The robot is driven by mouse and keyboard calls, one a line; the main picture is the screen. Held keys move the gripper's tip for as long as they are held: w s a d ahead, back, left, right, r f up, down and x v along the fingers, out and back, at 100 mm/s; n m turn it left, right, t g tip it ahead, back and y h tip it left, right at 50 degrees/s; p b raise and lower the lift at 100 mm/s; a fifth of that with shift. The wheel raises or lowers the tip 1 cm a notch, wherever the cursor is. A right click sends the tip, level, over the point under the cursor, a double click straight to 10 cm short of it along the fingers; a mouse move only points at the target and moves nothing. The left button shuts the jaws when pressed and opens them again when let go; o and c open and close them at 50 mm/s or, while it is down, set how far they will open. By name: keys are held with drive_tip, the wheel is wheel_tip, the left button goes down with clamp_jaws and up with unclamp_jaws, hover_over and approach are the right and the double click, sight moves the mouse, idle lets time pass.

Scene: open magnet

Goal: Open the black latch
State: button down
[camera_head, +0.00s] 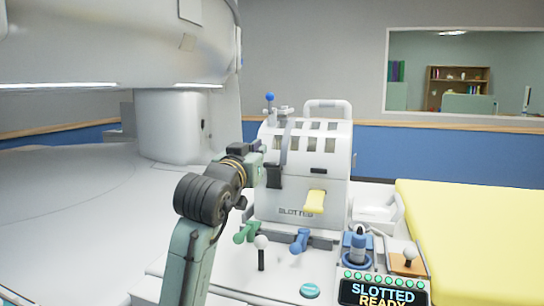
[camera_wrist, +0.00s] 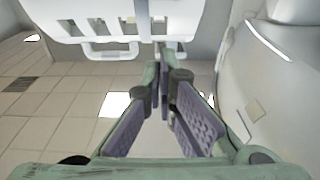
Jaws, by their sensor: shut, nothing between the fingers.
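In the head view a white case (camera_head: 325,160) marked "SLOTTED" stands on the white bench. A black latch (camera_head: 274,177) sits at its left front, below a grey upright strap. My gripper (camera_head: 257,166) is just left of the black latch, at the end of my arm; whether it touches the latch cannot be told. In the wrist view my gripper (camera_wrist: 163,62) has its purple-padded fingers converging at the tips, with nothing between them. The black latch cannot be made out in the wrist view.
A yellow handle (camera_head: 315,201) sticks out of the case front. A control panel (camera_head: 383,292) reads "SLOTTED READY". A yellow pad (camera_head: 480,235) lies at right. The large white magnet (camera_head: 110,45) overhangs the left.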

drive_tip(key=shift+w+d+f, duration=0.1)
drive_tip(key=shift+d+f, duration=0.1)
drive_tip(key=p, duration=0.3)
hover_over(273, 176)
drive_tip(key=shift+r, duration=0.4)
drive_tip(key=shift+s+a+f, duration=0.25)
drive_tip(key=shift+s+f, duration=0.6)
drive_tip(key=shift+f, duration=0.2)
drive_tip(key=shift+s+f+p, duration=0.35)
drive_tip(key=shift+f, duration=0.25)
drive_tip(key=shift+f, duration=0.1)
